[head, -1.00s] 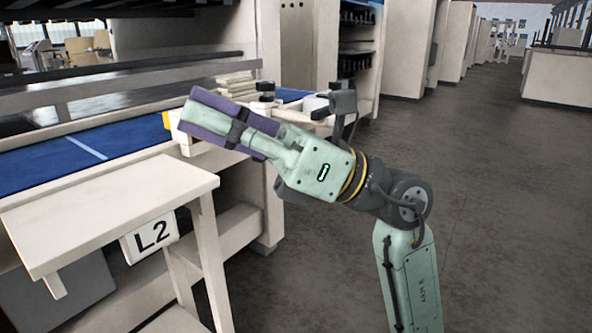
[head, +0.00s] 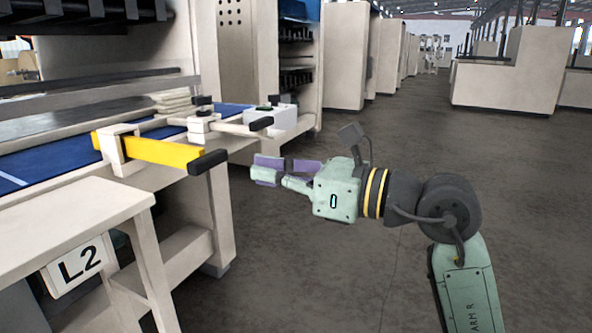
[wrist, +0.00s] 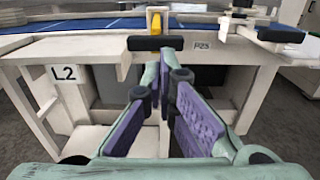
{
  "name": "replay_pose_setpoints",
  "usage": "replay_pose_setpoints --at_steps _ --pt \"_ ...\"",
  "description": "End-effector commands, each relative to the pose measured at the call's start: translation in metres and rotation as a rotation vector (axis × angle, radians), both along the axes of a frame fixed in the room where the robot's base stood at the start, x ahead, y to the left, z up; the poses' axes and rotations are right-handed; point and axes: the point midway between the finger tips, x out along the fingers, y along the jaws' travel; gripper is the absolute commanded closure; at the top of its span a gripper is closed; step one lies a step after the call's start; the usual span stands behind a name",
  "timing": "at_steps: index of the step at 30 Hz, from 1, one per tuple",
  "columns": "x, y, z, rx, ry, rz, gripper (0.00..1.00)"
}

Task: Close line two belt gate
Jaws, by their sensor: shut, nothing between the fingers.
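The line two gate is a yellow bar (head: 155,151) hinged in a white bracket at the belt edge. It sticks out from the blue belt toward the aisle and ends in a black handle (head: 208,161). The bar (wrist: 156,24) and its black handle (wrist: 155,43) also show in the wrist view, just beyond my fingertips. My gripper (head: 254,170) is shut and empty, with purple pads, in the air to the right of the handle and slightly lower. In the wrist view my gripper (wrist: 168,56) points toward the handle. No contact between them shows.
An L2 sign (head: 78,266) hangs on the white side table (head: 70,215) at the left. A second white lever (head: 235,127) with a black end stands farther along the belt. White machines line the back; the grey aisle floor at right is clear.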

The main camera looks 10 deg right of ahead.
Motion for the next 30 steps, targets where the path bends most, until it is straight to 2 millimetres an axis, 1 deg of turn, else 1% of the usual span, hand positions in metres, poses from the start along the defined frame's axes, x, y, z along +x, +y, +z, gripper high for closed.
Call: replay_pose_setpoints --at_steps 1,3,6,10,15,26,30 --pt "0.006 0.010 0.002 0.000 0.001 0.005 1.00" --pt "0.014 0.022 0.002 0.000 0.000 0.005 1.00" --pt "0.024 0.035 0.002 0.000 0.000 0.004 1.00" --pt "0.033 0.047 0.002 0.001 0.002 0.003 1.00" --pt "0.038 0.053 0.001 0.002 0.001 0.001 1.00" --pt "0.039 0.054 0.000 0.001 0.000 0.001 1.00" --pt "0.044 0.063 -0.001 0.000 0.000 0.004 1.00"
